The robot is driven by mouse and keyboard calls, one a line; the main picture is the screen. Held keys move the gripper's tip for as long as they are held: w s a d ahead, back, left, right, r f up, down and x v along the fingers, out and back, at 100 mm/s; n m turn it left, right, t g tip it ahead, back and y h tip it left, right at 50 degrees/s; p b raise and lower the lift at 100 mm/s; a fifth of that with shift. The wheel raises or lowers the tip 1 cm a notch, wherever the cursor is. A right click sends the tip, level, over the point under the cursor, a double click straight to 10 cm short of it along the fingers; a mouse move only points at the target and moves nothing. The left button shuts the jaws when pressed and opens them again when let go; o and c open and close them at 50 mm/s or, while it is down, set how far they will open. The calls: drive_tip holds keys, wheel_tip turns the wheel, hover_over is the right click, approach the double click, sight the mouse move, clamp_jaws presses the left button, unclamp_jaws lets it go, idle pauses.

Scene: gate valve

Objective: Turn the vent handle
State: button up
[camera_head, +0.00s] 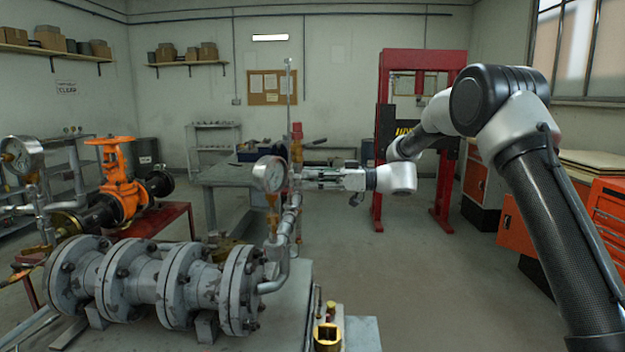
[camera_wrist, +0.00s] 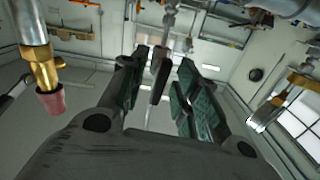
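My gripper (camera_head: 308,178) reaches in from the right to the upright pipe behind the pressure gauge (camera_head: 270,173). In the wrist view, my gripper (camera_wrist: 162,88) has its two green-padded fingers spread apart. A narrow grey-brown lever (camera_wrist: 159,72), which looks like the vent handle, lies between them, with a gap seen on the right side. Whether the left finger touches it I cannot tell. In the head view the lever is too small to make out beside the fingers. A brass fitting with a red end (camera_wrist: 50,100) is at the left of the wrist view.
The grey flanged pipe (camera_head: 145,282) stands on the bench (camera_head: 290,320) below. An orange gate valve (camera_head: 120,182) is at the left. A brass-coloured piece (camera_head: 327,337) is at the bench's front. A red press frame (camera_head: 420,58) stands behind my arm.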

drive_tip(key=shift+a, duration=0.1)
clamp_jaws()
drive_tip(key=shift+m, duration=0.3)
drive_tip(key=m, duration=0.3)
drive_tip(key=shift+m, duration=0.4)
drive_tip(key=m, duration=0.8)
drive_tip(key=shift+m, duration=2.4)
